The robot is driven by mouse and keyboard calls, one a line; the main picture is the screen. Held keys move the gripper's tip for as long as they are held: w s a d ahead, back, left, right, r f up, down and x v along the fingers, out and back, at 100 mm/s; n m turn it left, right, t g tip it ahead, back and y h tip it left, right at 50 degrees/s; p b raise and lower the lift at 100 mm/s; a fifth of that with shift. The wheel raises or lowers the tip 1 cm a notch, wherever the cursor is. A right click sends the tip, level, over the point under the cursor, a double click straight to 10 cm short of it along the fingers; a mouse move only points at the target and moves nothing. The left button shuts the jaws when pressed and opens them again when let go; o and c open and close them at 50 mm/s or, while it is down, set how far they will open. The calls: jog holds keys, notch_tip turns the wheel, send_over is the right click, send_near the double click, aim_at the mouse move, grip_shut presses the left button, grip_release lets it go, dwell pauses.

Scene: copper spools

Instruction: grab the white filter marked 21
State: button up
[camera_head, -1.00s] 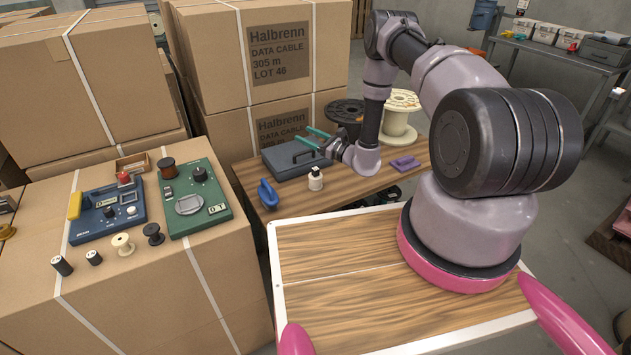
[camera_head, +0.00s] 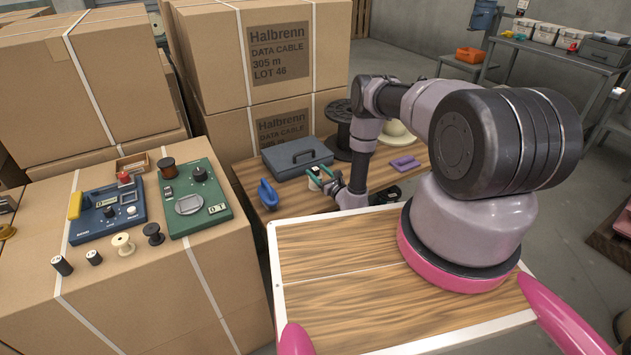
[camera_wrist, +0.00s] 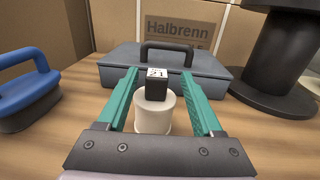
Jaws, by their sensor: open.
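The white filter marked 21 (camera_wrist: 154,112) stands upright on the wooden table in the wrist view. It has a white round body and a black top with a white label reading 21. My gripper (camera_wrist: 160,85) is open, with its green fingers on either side of the filter and a visible gap at each side. In the head view my gripper (camera_head: 322,177) is low over the table, and the filter (camera_head: 314,184) shows partly behind the fingers.
A grey case (camera_wrist: 185,65) with a black handle lies just behind the filter. A blue-handled object (camera_wrist: 28,90) is to the left, and a black spool (camera_wrist: 275,65) stands at the right. A purple object (camera_head: 404,164) lies farther right on the table (camera_head: 245,180).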

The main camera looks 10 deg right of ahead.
jog(key=x, duration=0.4)
jog(key=shift+a, duration=0.2)
grip_shut()
